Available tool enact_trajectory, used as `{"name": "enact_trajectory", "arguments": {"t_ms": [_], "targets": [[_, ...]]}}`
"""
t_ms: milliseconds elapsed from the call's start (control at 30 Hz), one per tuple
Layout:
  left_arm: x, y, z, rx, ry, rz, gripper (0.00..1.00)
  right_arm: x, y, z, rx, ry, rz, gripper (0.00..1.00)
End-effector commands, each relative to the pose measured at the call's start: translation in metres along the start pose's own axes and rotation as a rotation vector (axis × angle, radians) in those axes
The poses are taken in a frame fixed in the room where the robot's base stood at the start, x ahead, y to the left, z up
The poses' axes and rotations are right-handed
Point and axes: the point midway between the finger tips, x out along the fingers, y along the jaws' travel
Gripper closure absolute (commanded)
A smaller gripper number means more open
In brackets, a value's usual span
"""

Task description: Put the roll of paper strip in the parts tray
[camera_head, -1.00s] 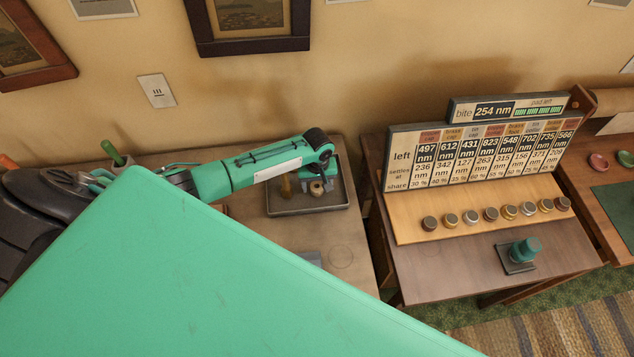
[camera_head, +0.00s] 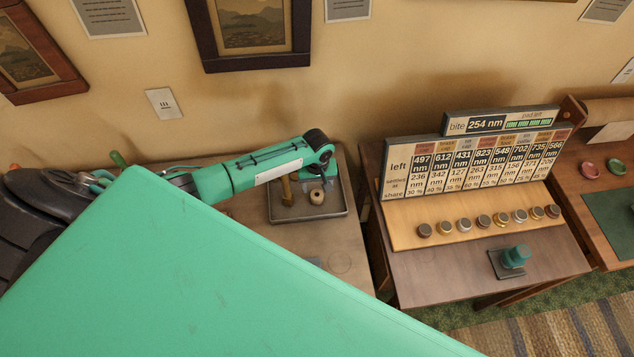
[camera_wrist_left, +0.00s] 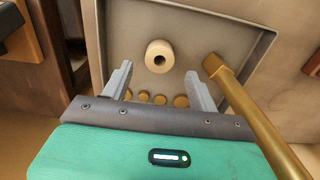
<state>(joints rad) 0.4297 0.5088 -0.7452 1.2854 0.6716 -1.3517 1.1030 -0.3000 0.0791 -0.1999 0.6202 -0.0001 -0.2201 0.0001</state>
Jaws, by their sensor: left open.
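The roll of paper strip (camera_head: 317,196) is a small cream cylinder with a dark centre hole. It stands on the floor of the grey parts tray (camera_head: 312,216), with its hole facing up. It also shows in the left wrist view (camera_wrist_left: 159,56), apart from both fingers and beyond their tips. My left gripper (camera_head: 324,182) is at the tray, just behind the roll in the head view. In the left wrist view its two grey fingers (camera_wrist_left: 160,76) are spread, with nothing held between them. My right gripper is not in view.
A brass-coloured rod-like thing (camera_wrist_left: 252,112) lies in the tray beside the roll. Several small tan discs (camera_wrist_left: 160,99) show between the fingers. A desk to the right carries a sign board (camera_head: 470,165), a row of knobs and a teal stamp-like thing (camera_head: 515,257).

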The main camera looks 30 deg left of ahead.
Motion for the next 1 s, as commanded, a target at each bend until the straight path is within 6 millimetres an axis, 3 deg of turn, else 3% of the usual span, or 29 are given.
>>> {"name": "enact_trajectory", "arguments": {"t_ms": [67, 200, 633, 767, 1000], "targets": [[0.001, 0.000, 0.000, 0.000, 0.000, 0.000, 0.40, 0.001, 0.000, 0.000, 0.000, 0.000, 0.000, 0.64], [0.001, 0.000, 0.000, 0.000, 0.000, 0.000, 0.14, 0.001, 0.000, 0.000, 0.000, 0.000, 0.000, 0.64], [-0.007, 0.001, 0.000, 0.000, 0.000, 0.003, 0.14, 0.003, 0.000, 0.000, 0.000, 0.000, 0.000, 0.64], [-0.024, 0.000, -0.001, 0.001, 0.002, 0.003, 0.14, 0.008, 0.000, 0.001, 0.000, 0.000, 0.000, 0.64], [-0.076, 0.001, -0.001, 0.001, 0.004, 0.004, 0.14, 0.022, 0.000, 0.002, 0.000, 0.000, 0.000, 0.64]]}}
